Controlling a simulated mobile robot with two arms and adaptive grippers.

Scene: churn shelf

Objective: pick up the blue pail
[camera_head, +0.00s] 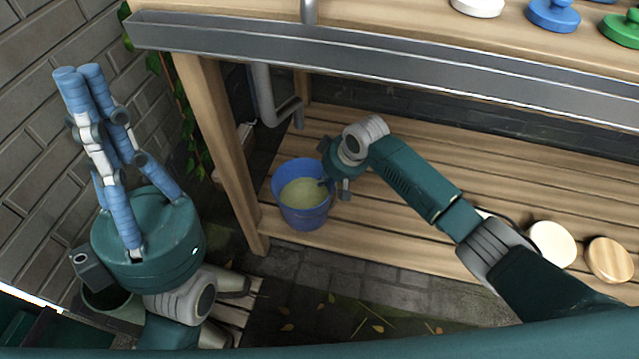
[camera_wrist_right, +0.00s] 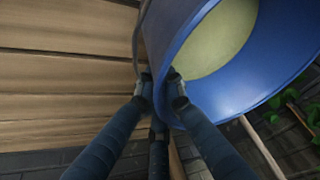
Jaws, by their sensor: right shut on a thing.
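The blue pail (camera_head: 303,218) is at the left end of the low slatted shelf, beside the wooden leg. It looks upright, with pale yellowish contents (camera_head: 302,193). Whether its base rests on the slats is unclear. My right gripper (camera_head: 326,183) is shut on the pail's right rim. In the right wrist view its fingers (camera_wrist_right: 160,88) lie on either side of the wall of the pail (camera_wrist_right: 225,90). My left gripper (camera_head: 80,75) points up at the left, near the brick wall, away from the pail and empty. Its fingers overlap in view.
The wooden leg (camera_head: 222,150) stands left of the pail, and a grey pipe (camera_head: 264,95) hangs behind. A metal gutter (camera_head: 400,62) runs along the upper bench above my right arm. Round lids (camera_head: 552,244) lie farther right on the slatted shelf (camera_head: 400,235).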

